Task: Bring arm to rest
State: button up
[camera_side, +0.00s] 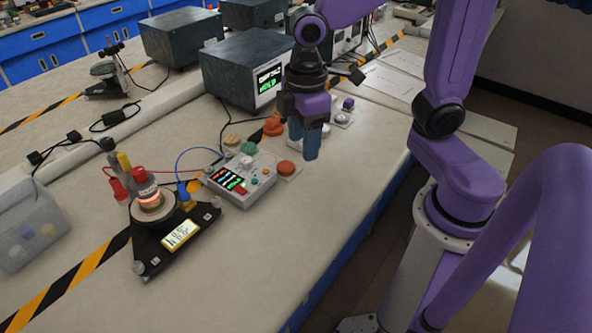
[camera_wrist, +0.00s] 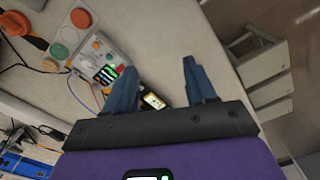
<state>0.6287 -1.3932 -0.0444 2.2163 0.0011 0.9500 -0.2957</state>
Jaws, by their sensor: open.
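My purple arm reaches over the bench from the right. My gripper (camera_side: 304,140) points down above the bench, with two blue fingers, close to the row of coloured buttons. In the wrist view my gripper (camera_wrist: 160,84) has its fingers spread well apart with nothing between them. Beyond the fingers the bench top and part of a small lit display (camera_wrist: 154,101) show. In the side view the fingers partly overlap, and their exact height above the bench is hard to judge.
A black apparatus with a glowing ring (camera_side: 150,200) stands front left. A dark instrument (camera_side: 243,72) stands behind. The bench's front edge is near, with clear surface before it.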

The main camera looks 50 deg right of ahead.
jog(key=s+d+f, duration=0.1)
jog(key=s+d, duration=0.3)
jog(key=s, duration=0.8)
jog(key=shift+s+d, duration=0.2)
jog(key=shift+s, duration=0.2)
jog(key=shift+f, duration=0.1)
